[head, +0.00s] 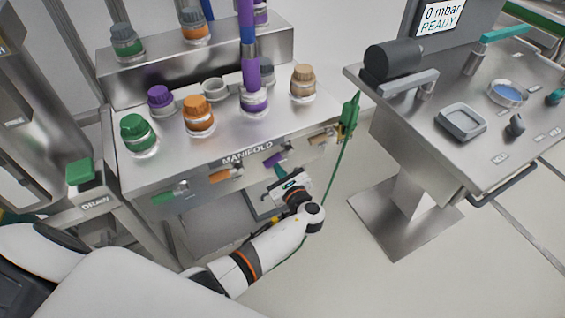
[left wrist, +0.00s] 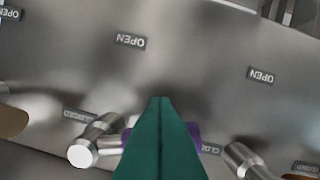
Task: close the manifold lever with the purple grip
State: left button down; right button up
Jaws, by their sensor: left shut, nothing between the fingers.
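The lever with the purple grip (head: 273,160) is on the front face of the manifold (head: 245,162), between the orange-grip lever and a tan one. My left gripper (head: 286,178) is just in front of it and slightly below. In the left wrist view, its teal fingers (left wrist: 160,140) are shut and empty. They hide the middle of the purple grip (left wrist: 194,132), which shows at their sides next to a CLOSED label. I cannot tell whether the fingers touch the grip or the lever's exact angle. My right gripper is not in view.
The orange-grip lever (head: 222,175) and green-grip lever (head: 165,198) are to the left on the same face. Capped bottles, such as an orange one (head: 199,117), stand on top. A console (head: 420,100) stands at right. A green hose (head: 348,125) hangs between them.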

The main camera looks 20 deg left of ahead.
pick_arm(q)
jog(key=shift+s+a+r+m+g+p, duration=0.15)
jog(key=shift+r+m+p, duration=0.35)
jog(key=shift+m+p, duration=0.35)
jog(key=shift+s+a+r+m+g+p, duration=0.15)
jog(key=shift+r+m+p, duration=0.35)
jog(key=shift+p, duration=0.5)
jog(key=shift+f, duration=0.1)
